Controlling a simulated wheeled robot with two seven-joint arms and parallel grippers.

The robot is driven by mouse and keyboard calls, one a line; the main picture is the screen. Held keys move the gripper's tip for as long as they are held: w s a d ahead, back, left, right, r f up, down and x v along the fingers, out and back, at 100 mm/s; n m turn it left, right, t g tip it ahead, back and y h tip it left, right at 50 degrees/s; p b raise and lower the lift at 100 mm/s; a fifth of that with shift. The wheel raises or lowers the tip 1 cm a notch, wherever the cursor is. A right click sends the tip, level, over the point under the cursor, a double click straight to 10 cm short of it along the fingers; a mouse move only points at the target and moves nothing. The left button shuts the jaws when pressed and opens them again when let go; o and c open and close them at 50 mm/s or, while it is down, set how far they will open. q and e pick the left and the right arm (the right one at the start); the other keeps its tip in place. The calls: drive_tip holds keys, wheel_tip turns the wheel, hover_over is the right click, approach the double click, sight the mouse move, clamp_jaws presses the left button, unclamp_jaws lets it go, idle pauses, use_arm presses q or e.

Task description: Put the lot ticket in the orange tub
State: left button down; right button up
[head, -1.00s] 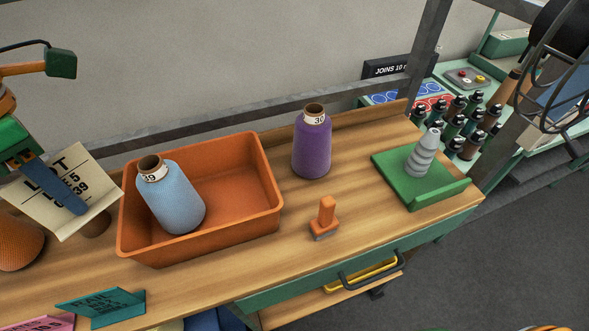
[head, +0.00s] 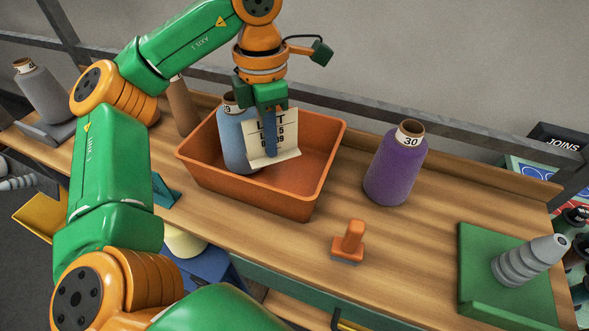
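The lot ticket (head: 286,148) is a cream card with black print. My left gripper (head: 270,148) is shut on it, a blue-grey finger lying across its face. The ticket hangs upright over the orange tub (head: 262,191), in front of the tub's back wall. I cannot tell whether its lower edge touches anything. A light blue cone of yarn (head: 236,142) stands inside the tub at its left, partly hidden by the ticket and gripper. My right gripper is not in view.
A purple cone (head: 395,171) and an orange-handled stamp (head: 350,242) stand right of the tub. A green board with a grey cone (head: 520,262) is at far right. A brown cone (head: 183,106) and grey cone (head: 43,90) stand left. Bench (head: 290,245) is clear in front.

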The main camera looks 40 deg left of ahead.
sight(288, 150)
use_arm(q)
drive_tip(key=w+f, duration=0.1)
drive_tip(key=d+f+b, duration=0.1)
drive_tip(key=w+d+f, duration=0.1)
drive_tip(key=f, duration=0.1)
drive_tip(key=shift+w, duration=0.3)
drive_tip(key=shift+w+d+f+p, duration=0.3)
drive_tip(key=shift+w+d+f, duration=0.15)
drive_tip(key=shift+w+f, duration=0.15)
wheel_tip(288, 150, down, 3)
drive_tip(key=shift+a+f, duration=0.1)
drive_tip(key=shift+f, duration=0.25)
drive_tip(key=c, duration=1.5)
unclamp_jaws()
drive_tip(key=o, duration=0.4)
drive_tip(key=shift+o, duration=0.2)
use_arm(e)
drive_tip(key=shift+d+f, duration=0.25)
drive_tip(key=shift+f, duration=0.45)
